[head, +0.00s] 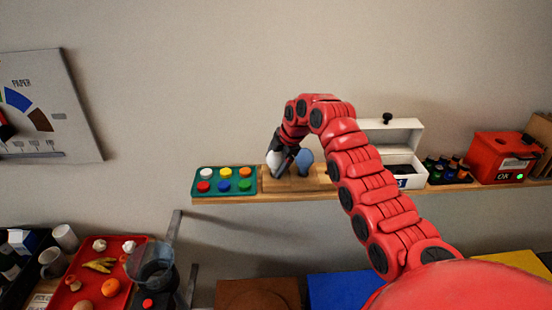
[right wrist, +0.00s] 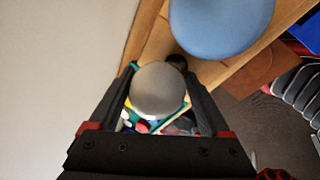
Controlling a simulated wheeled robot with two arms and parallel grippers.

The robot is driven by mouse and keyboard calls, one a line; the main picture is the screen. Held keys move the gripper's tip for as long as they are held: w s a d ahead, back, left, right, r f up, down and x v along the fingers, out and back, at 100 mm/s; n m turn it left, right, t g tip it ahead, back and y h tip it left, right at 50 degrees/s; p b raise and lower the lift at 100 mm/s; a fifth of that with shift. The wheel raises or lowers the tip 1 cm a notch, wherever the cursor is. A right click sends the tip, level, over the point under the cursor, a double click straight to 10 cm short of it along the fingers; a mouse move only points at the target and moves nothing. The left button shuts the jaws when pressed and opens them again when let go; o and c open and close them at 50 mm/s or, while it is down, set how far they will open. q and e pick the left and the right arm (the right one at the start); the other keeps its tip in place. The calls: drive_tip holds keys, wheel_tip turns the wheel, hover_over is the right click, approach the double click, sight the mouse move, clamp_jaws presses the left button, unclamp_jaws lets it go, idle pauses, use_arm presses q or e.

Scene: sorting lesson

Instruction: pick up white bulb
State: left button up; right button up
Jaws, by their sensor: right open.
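The white bulb (right wrist: 158,90) is round and greyish white in the right wrist view, between the two black fingers of my right gripper (right wrist: 155,100). The fingers are apart, one on each side of it; I cannot tell whether they touch it. In the head view my right gripper (head: 282,164) is low over the left part of the wooden holder (head: 312,184), and partly hides the white bulb (head: 275,156). A blue bulb (head: 304,159) stands just right of it. The blue bulb (right wrist: 222,22) is also close beyond the fingers in the wrist view. My left gripper is not in view.
On the shelf (head: 300,194), a green tray of coloured buttons (head: 227,182) is left of the holder. An open white box (head: 400,135), small dark bottles (head: 447,170) and a red device (head: 500,155) are to the right. A red food tray (head: 83,275) is lower left.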

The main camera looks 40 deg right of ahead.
drive_tip(key=shift+f, duration=0.1)
drive_tip(key=c, duration=0.7)
drive_tip(key=shift+o, duration=0.2)
